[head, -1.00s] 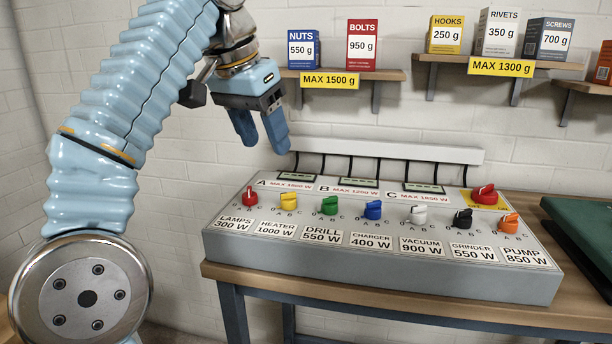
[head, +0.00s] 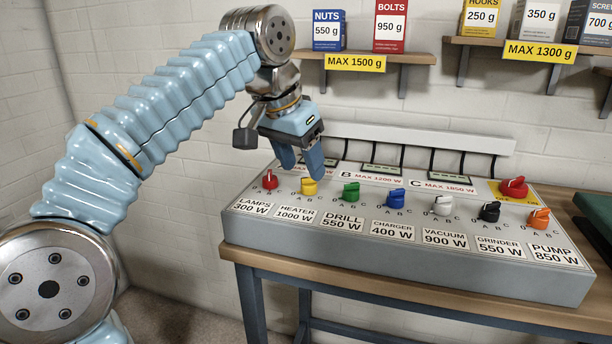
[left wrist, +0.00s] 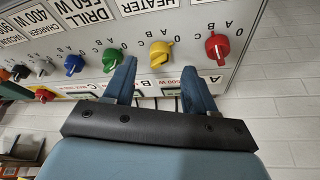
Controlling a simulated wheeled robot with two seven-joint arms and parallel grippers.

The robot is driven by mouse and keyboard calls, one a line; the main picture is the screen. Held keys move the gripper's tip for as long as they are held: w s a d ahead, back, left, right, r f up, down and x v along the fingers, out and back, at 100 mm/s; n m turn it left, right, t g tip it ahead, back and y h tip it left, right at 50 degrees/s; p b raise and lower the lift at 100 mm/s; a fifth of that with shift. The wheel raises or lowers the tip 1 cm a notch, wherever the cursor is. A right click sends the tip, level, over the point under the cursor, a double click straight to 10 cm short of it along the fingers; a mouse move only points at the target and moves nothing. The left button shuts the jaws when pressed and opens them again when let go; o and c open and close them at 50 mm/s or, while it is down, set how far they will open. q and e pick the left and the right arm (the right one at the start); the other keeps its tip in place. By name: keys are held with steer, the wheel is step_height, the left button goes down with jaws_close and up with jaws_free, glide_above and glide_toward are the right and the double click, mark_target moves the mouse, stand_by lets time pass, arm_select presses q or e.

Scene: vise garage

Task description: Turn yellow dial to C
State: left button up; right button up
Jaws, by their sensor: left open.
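The yellow dial (head: 309,186) sits on the grey control panel (head: 400,244), above the label HEATER 1000 W, between the red and green dials. It also shows in the left wrist view (left wrist: 160,54), with the letters 0, A, B, C around it. My left gripper (head: 303,176) is open and empty, with its fingertips just above and behind the yellow dial. In the left wrist view the two blue fingers (left wrist: 160,80) stand apart on either side of the yellow dial's position. I cannot tell whether they touch the panel. My right gripper is not in view.
The red dial (head: 269,180) and green dial (head: 350,193) are close on either side. Blue, white, black and orange dials follow to the right, with a larger red knob (head: 513,187) behind. Shelves with boxes hang on the wall above. The panel stands on a wooden bench (head: 300,273).

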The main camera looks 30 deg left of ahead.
mark_target(307, 179)
arm_select(q)
steer(key=shift+x, duration=1.95)
jaws_close()
